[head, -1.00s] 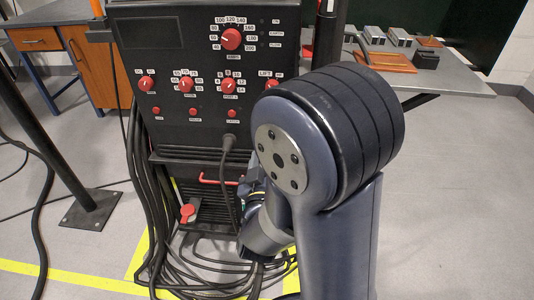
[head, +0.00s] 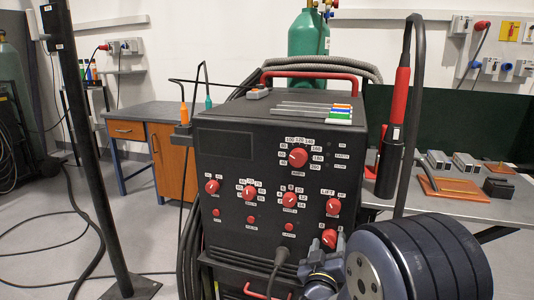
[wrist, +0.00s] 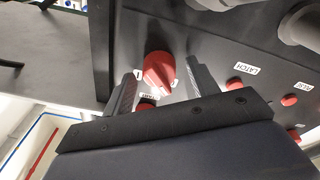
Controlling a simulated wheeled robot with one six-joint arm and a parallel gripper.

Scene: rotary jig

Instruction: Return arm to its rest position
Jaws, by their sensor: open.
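My gripper (wrist: 163,82) is open. In the wrist view its two fingers stand apart on either side of a red knob (wrist: 158,70) on the dark panel. I cannot tell whether either finger touches the knob. In the head view my wrist is low at the right of the black welding machine (head: 240,180), by the red knob (head: 332,238) at the panel's lower right. The fingertips are not clear there. My large dark arm joint fills the lower right corner.
A red torch (head: 401,95) stands in a holder at the machine's right. A grey bench (head: 470,205) with metal blocks is behind my arm. A dark post (head: 95,180) and loose cables are at the left. Green cylinders (head: 308,35) stand behind.

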